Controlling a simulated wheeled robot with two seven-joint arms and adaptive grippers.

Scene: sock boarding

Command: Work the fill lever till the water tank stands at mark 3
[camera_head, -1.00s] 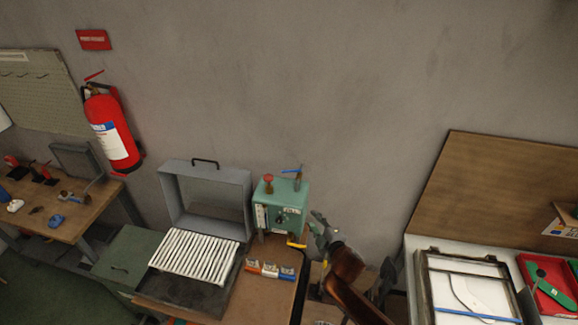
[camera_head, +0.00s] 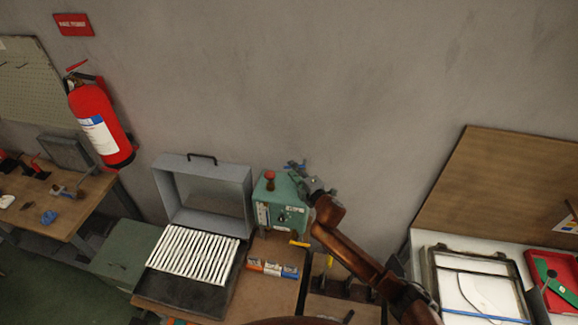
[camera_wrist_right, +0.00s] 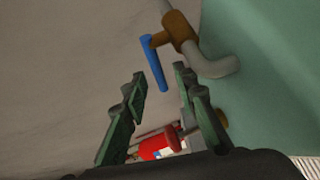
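The green tank unit (camera_head: 283,219) stands on the bench against the wall. A white gauge strip (camera_head: 262,214) is on its front, too small to read a level or mark. A blue lever (camera_head: 294,165) sits on top at the rear; the right wrist view shows it (camera_wrist_right: 153,65) on a brass valve (camera_wrist_right: 180,30) and grey pipe. My right gripper (camera_head: 308,188) is at the unit's upper right. In the wrist view its green fingers (camera_wrist_right: 162,90) are open, with the lever ahead, apart from the fingers. My left gripper is out of view.
A red knob (camera_head: 269,178) is on the unit's top left, and a yellow handle (camera_head: 300,243) is low at its right. An open grey case (camera_head: 203,193) with white slats stands left. Small cartons (camera_head: 272,268) lie in front. A fire extinguisher (camera_head: 101,122) hangs on the wall.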

